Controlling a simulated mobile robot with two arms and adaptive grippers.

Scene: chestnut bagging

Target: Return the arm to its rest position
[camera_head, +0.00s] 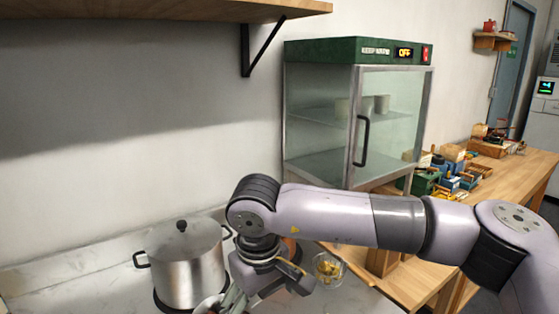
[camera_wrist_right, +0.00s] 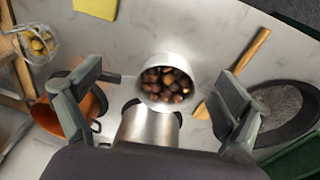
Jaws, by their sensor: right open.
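In the head view my right arm reaches in from the right and bends down, its gripper (camera_head: 236,296) low at the bottom edge beside the steel lidded pot (camera_head: 190,270). In the right wrist view the right gripper (camera_wrist_right: 160,77) has its two fingers wide apart with nothing held between them. Below and between them is a metal container (camera_wrist_right: 148,70) with brown chestnuts (camera_wrist_right: 167,86) in it. The gap between fingers and container cannot be judged. My left gripper is in neither view.
An orange-copper pot (camera_wrist_right: 70,122), a wooden-handled utensil (camera_wrist_right: 238,75) and a dark round pan (camera_wrist_right: 284,108) surround the container. A glass bowl (camera_head: 328,268) with yellow pieces stands behind my arm. A glass warming cabinet (camera_head: 360,60) and wooden table (camera_head: 510,172) are farther back.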

